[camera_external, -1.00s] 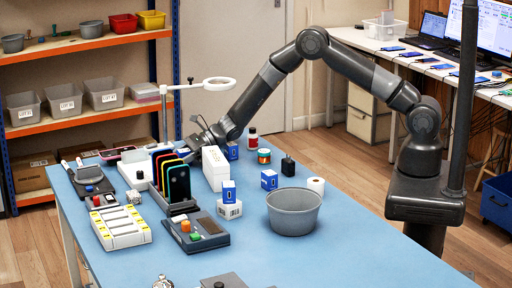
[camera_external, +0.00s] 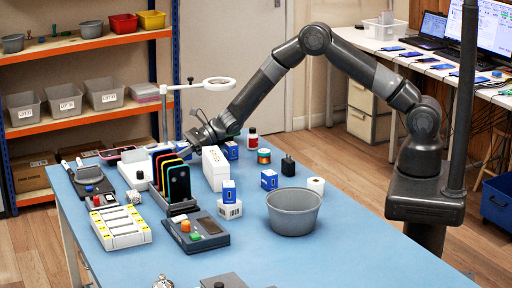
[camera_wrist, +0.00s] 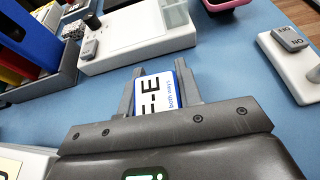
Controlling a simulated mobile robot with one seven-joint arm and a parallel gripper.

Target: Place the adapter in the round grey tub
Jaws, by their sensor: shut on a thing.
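My gripper (camera_wrist: 160,72) is shut on a small white block with blue edges (camera_wrist: 162,95), marked "F-E both ways", which looks like the adapter. The block sits between the two fingers above the blue table in the wrist view. In the external view my gripper (camera_external: 196,136) is at the far side of the table, behind the row of phones, and what it holds cannot be made out there. The round grey tub (camera_external: 293,217) stands upright at the right front of the table, well to the right of my gripper, and looks empty.
A phone rack (camera_external: 177,190) and a lamp on a stand (camera_external: 219,83) are near my gripper.

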